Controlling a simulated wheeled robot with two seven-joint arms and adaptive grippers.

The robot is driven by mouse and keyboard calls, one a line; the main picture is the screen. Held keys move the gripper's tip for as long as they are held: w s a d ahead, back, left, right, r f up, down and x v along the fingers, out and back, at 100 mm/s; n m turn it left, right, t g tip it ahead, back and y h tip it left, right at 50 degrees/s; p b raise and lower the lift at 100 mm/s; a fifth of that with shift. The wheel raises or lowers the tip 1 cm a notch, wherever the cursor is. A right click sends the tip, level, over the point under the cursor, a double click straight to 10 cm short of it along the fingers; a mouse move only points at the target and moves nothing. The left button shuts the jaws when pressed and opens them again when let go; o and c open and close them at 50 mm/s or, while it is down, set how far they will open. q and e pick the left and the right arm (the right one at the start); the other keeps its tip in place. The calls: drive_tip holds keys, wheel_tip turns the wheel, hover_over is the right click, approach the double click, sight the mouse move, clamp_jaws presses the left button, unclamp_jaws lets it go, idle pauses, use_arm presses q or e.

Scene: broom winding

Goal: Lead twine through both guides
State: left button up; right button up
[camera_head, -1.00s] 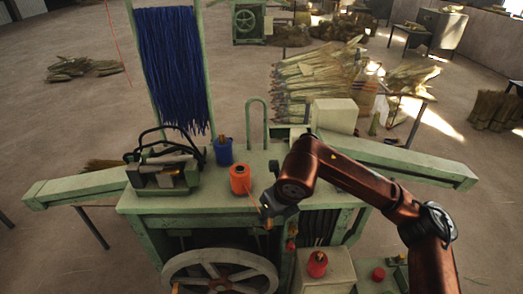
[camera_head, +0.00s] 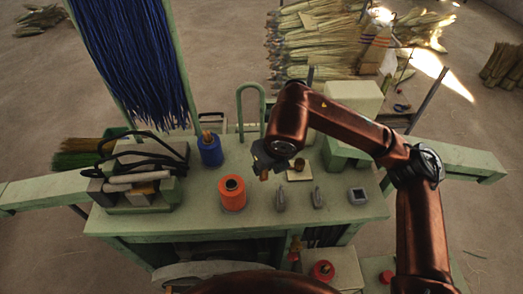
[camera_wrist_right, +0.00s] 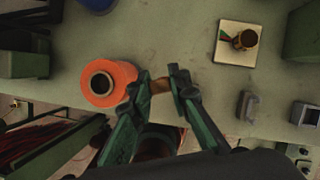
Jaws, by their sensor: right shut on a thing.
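The orange twine spool (camera_head: 232,197) stands upright on the pale green bench; it also shows in the wrist view (camera_wrist_right: 121,84). My right gripper (camera_head: 265,166) is just above and right of it. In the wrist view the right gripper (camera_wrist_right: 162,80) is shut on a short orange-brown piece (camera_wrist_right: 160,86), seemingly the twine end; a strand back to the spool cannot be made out. Two small grey upright pieces, apparently the guides, stand right of the spool: one nearer (camera_head: 280,199), one farther right (camera_head: 317,197), also in the wrist view (camera_wrist_right: 248,105). My left gripper is out of view.
A blue spool (camera_head: 210,150) stands behind the orange one. A pale plate with a brown piece (camera_head: 299,174) and a square grey block (camera_head: 358,195) lie to the right. A green hoop (camera_head: 251,110) rises behind. Blue strands (camera_head: 130,60) hang at back left.

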drive_tip(key=shift+s+d, duration=0.25)
drive_tip(key=shift+d, duration=0.1)
drive_tip(key=s+d+r+p, duration=0.1)
drive_tip(key=s+d+r, duration=0.1)
drive_tip(key=s+d, duration=0.35)
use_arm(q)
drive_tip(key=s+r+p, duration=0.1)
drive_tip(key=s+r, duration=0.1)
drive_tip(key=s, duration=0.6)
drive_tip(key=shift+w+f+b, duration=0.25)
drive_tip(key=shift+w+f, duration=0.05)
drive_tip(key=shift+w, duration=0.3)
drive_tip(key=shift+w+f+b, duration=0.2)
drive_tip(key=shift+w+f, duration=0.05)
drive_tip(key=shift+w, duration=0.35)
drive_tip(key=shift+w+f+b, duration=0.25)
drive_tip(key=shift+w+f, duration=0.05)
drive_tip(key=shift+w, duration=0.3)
use_arm(e)
drive_tip(key=w+d+f, duration=0.1)
drive_tip(key=w+d, duration=0.1)
drive_tip(key=d, duration=0.4)
drive_tip(key=shift+w+d+f, duration=0.15)
drive_tip(key=shift+w+f, duration=0.05)
drive_tip(key=shift+w, duration=0.15)
